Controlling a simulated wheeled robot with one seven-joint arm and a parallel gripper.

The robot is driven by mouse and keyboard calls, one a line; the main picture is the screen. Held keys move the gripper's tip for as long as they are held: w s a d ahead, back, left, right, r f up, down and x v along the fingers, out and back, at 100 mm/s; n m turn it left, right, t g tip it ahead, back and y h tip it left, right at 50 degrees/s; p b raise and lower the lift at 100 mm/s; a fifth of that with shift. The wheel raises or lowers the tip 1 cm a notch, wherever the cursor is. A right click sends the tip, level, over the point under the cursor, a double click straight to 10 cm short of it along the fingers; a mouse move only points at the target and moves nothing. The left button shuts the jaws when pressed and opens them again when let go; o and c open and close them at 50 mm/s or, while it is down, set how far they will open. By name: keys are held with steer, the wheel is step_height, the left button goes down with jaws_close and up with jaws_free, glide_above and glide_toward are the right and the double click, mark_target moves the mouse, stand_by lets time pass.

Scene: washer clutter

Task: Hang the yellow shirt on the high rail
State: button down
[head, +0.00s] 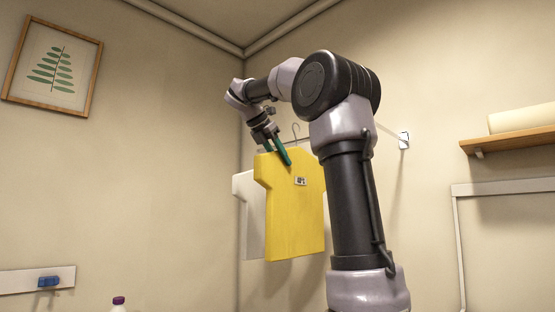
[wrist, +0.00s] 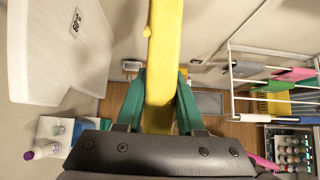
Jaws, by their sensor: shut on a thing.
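The yellow shirt (head: 295,220) hangs upright in the head view, with a small label on its chest. My gripper (head: 283,157) is at its upper edge, and its green fingers are shut on it. In the wrist view the yellow shirt (wrist: 165,55) shows edge-on between the fingers of my gripper (wrist: 160,105). A hanger hook (head: 296,130) stands above the shirt; I cannot tell whether it touches the rail. The high rail is mostly hidden behind my arm and the shirt; a wall bracket (head: 404,140) shows right of my arm.
A white shirt (head: 249,205) hangs behind and left of the yellow one; it also shows in the wrist view (wrist: 50,50). A wooden shelf (head: 510,138) is at right. Below are a drying rack (wrist: 275,97) with coloured cloths and a crate of bottles (wrist: 290,148).

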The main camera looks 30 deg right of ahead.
mark_target(295, 170)
steer(key=shift+w+d, duration=0.35)
steer(key=shift+d, duration=0.65)
steer(key=shift+w+d, duration=0.3)
steer(key=shift+d, duration=0.7)
steer(key=shift+w+d, duration=0.35)
steer(key=shift+d, duration=0.65)
steer(key=shift+w+d+f, duration=0.1)
steer(key=shift+d+f, duration=0.1)
steer(key=shift+f, duration=0.5)
steer(key=shift+w+d+f, duration=0.1)
steer(key=shift+d+f, duration=0.05)
steer(key=shift+f, duration=0.55)
steer(key=shift+c, duration=2.2)
jaws_free()
steer(key=v, duration=1.1)
steer(key=shift+s+f, duration=0.1)
